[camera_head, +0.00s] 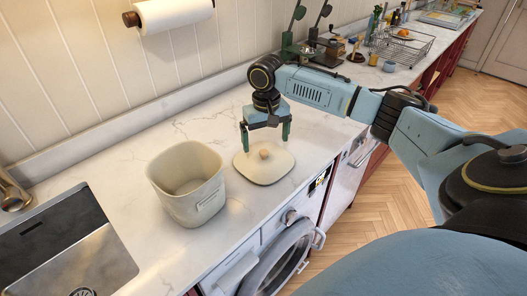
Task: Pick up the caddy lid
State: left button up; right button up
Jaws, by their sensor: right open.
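The caddy lid (262,168) is a flat cream square with rounded corners and a small round wooden knob (264,153). It lies on the marble counter, right of the open caddy. The cream caddy (189,190) stands upright without a cover and has a small label on its front. My right gripper (265,142) points down over the lid, its two green fingers open on either side of the knob in this view. I cannot tell how far the fingertips are above the lid. My left gripper is not in view.
A sink (72,250) lies left of the caddy. A paper towel roll (173,13) hangs on the wall above. A wire rack (402,45) and several small items stand farther back on the counter (330,130). A washing machine (285,258) sits under the front edge.

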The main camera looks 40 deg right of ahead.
aim_at(264, 152)
jog(key=f, duration=0.4)
jog(key=shift+w+a+f, duration=0.15)
jog(key=shift+w+f, duration=0.05)
jog(key=shift+w, duration=0.05)
jog(key=shift+f, duration=0.45)
jog(key=shift+c, duration=1)
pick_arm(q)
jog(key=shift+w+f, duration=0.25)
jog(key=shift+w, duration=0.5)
pick_arm(e)
jog(key=shift+s, duration=0.15)
grip_shut()
